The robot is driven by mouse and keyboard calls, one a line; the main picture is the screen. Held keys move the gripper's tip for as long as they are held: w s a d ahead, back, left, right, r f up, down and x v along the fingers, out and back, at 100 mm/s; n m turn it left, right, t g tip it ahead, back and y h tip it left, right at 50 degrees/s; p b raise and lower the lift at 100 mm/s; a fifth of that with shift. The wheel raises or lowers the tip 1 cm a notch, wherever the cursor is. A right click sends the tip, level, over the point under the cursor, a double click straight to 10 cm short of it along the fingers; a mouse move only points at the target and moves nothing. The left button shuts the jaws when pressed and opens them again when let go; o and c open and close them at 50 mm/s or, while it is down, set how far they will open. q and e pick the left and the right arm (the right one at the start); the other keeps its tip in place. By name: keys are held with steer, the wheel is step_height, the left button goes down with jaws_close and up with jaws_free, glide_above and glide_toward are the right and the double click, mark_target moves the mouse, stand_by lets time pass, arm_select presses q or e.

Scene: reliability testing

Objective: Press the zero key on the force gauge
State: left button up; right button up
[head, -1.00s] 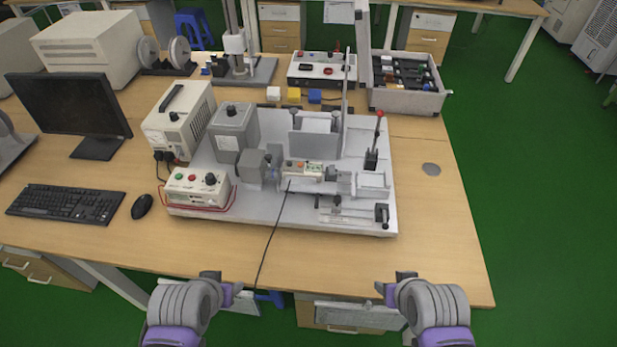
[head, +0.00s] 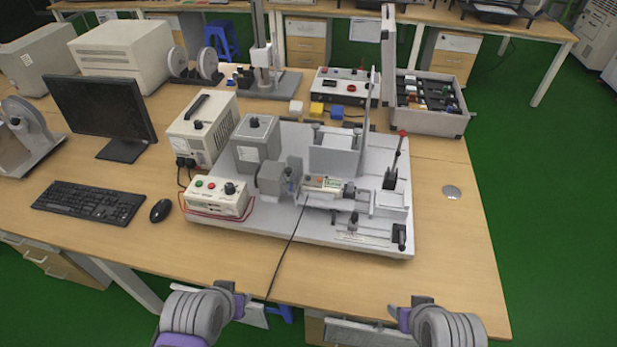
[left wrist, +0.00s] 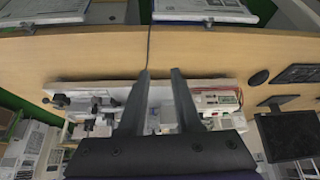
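The force gauge (head: 323,184) is a small light box with an orange button and a greenish display. It lies at the middle of the test rig on a grey base plate (head: 300,231), and a black cable runs from it over the table's front edge. The zero key is too small to pick out. My left gripper (head: 240,304) is at the front edge, well short of the gauge. In the left wrist view its two fingers (left wrist: 160,73) stand apart with nothing between them. My right gripper (head: 398,314) is at the front edge further right; its finger gap is unclear.
On the rig stand a control box (head: 217,197) with buttons and a red-knobbed lever (head: 397,160). A keyboard (head: 88,201), mouse (head: 161,210) and monitor (head: 103,108) are at left. A parts case (head: 430,121) is at back right. The table's front strip is clear except for the cable.

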arm_select(q)
jaws_close()
stand_by(1.4)
